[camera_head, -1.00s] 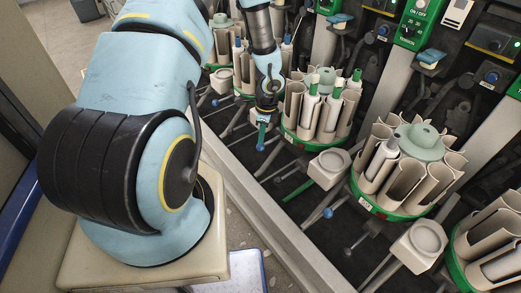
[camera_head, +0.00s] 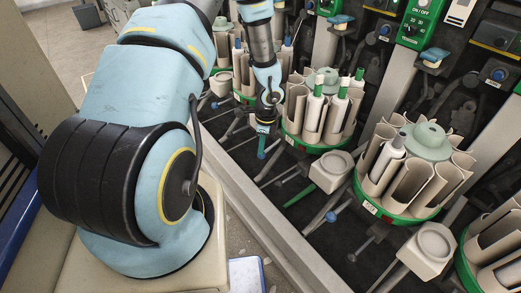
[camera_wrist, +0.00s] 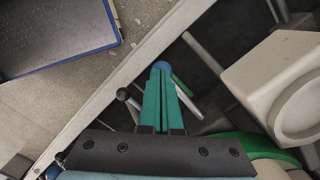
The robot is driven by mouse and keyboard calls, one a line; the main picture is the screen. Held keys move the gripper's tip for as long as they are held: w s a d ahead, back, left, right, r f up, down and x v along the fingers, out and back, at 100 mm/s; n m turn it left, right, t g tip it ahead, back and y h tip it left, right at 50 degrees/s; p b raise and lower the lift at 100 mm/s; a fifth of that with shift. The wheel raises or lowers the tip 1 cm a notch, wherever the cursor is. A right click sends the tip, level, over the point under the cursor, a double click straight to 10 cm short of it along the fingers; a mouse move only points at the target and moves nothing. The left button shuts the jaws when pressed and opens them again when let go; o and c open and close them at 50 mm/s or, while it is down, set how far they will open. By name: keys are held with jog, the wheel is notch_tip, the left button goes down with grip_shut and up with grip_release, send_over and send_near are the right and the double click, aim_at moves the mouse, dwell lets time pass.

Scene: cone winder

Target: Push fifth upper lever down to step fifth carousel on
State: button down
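In the head view my gripper (camera_head: 262,150) points down beside a carousel (camera_head: 322,143) of beige pots with a green rim. In the wrist view its two green fingers (camera_wrist: 161,75) lie side by side, shut, with nothing seen between them. A blue lever knob (camera_wrist: 162,66) shows just past the fingertips; I cannot tell whether they touch it. A black-knobbed lever (camera_wrist: 122,94) stands to their left, and a green lever (camera_wrist: 181,86) and a pale lever (camera_wrist: 190,105) to their right. Another blue-knobbed lever (camera_head: 331,216) sits further right in the head view.
A beige box with a round top (camera_head: 331,170) stands beside the carousel; it also shows in the wrist view (camera_wrist: 275,85). A second carousel (camera_head: 400,218) stands to the right. The machine's pale front rail (camera_head: 270,225) runs between the levers and the floor.

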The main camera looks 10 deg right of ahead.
jog(key=shift+s+d+r+p, duration=0.1)
jog(key=shift+s+d+r, duration=0.1)
jog(key=shift+d, duration=0.3)
jog(key=shift+s+d+r+p, duration=0.15)
jog(key=shift+d, duration=0.3)
jog(key=shift+s+d+r+p, duration=0.1)
jog(key=shift+s+d+r, duration=0.1)
jog(key=shift+d, duration=0.3)
jog(key=shift+w, duration=0.1)
